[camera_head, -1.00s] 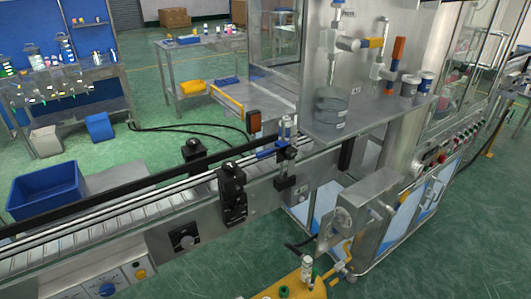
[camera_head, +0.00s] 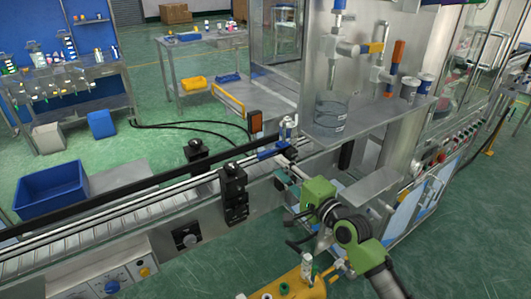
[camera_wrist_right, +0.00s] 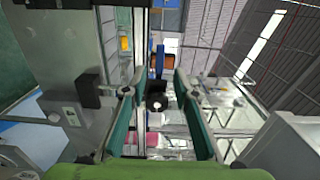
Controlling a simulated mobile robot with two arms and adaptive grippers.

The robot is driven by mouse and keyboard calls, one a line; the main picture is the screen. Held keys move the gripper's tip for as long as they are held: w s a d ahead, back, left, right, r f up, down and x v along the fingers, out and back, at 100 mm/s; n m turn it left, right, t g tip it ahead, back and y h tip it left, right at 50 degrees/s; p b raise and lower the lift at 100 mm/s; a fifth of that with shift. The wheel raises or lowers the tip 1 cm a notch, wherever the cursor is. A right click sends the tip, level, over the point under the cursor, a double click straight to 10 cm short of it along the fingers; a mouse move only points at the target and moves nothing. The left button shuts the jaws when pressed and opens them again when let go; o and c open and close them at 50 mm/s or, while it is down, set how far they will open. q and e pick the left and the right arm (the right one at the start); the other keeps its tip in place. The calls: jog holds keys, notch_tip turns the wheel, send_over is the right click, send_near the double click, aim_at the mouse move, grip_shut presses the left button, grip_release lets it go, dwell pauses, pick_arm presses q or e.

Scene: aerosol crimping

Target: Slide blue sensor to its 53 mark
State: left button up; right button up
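The blue sensor (camera_head: 272,151) sits on the conveyor's side, by a small upright metal post (camera_head: 287,131). A blue upright part, likely the same sensor, shows in the right wrist view (camera_wrist_right: 160,59). My right gripper (camera_head: 285,168) is just in front of the sensor's mount, pointing at it. In the right wrist view its two teal-padded fingers (camera_wrist_right: 157,86) stand apart, open, with a black block with a pale round knob (camera_wrist_right: 155,98) in the gap ahead. No contact is visible. The scale marks are too small to read. My left gripper is out of view.
The conveyor (camera_head: 120,222) runs from the lower left to the steel machine (camera_head: 385,110). A black bracket (camera_head: 233,190) stands on its near side, left of my gripper. A yellow part (camera_head: 300,284) lies below, near my right arm. A blue bin (camera_head: 50,187) is behind the conveyor.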

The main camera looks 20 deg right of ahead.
aim_at(267, 156)
jog(key=p+x, duration=0.1)
jog(key=x, duration=0.7)
jog(key=shift+w+a, duration=0.15)
jog(key=shift+w, duration=0.15)
grip_shut()
